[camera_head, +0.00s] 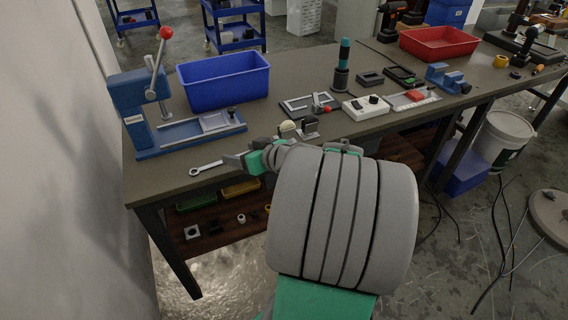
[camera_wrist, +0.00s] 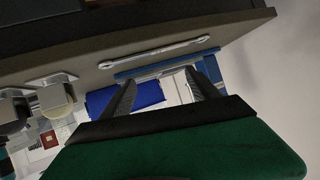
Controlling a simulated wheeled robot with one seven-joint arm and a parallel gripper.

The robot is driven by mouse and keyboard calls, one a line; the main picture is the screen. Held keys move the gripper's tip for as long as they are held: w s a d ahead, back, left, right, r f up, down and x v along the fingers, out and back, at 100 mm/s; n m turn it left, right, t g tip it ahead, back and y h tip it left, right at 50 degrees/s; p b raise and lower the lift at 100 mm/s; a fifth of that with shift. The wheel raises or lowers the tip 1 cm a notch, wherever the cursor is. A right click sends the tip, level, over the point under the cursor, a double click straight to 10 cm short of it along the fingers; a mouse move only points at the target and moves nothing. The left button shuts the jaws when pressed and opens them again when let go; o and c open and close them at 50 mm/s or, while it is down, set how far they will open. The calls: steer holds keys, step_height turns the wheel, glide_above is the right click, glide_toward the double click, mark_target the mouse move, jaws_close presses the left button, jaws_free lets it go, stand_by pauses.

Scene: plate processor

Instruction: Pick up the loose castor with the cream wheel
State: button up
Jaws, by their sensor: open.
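The castor with the cream wheel (camera_head: 287,127) stands near the table's front edge in the head view, its lower part partly hidden by my arm. In the wrist view a pale-wheeled castor (camera_wrist: 55,97), which appears to be the same one, is left of the fingers. A castor with a dark wheel (camera_head: 310,124) stands just to its right in the head view. My gripper (camera_head: 230,159) is open and empty, to the left of the cream castor and apart from it. In the wrist view my gripper's fingers (camera_wrist: 161,78) are spread with nothing held between them.
A combination wrench (camera_head: 206,168) lies by the front edge near my fingertips. A blue press (camera_head: 150,110) and blue bin (camera_head: 225,83) stand behind. A grey frame (camera_head: 297,106) and white switch box (camera_head: 366,108) are close to the castors. A wall is at left.

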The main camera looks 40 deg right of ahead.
steer(key=s+d+f+m+t+h+b, duration=0.25)
steer(key=d+f, duration=0.25)
steer(key=d, duration=0.3)
steer(key=m+t+h+b, duration=0.2)
steer(key=h+b, duration=0.1)
steer(key=h, duration=0.1)
glide_toward(290, 131)
steer(key=w, duration=0.2)
steer(key=x, duration=0.7)
steer(key=shift+w+d, duration=0.15)
steer(key=shift+d, duration=0.2)
steer(key=shift+c, duration=0.3)
jaws_close()
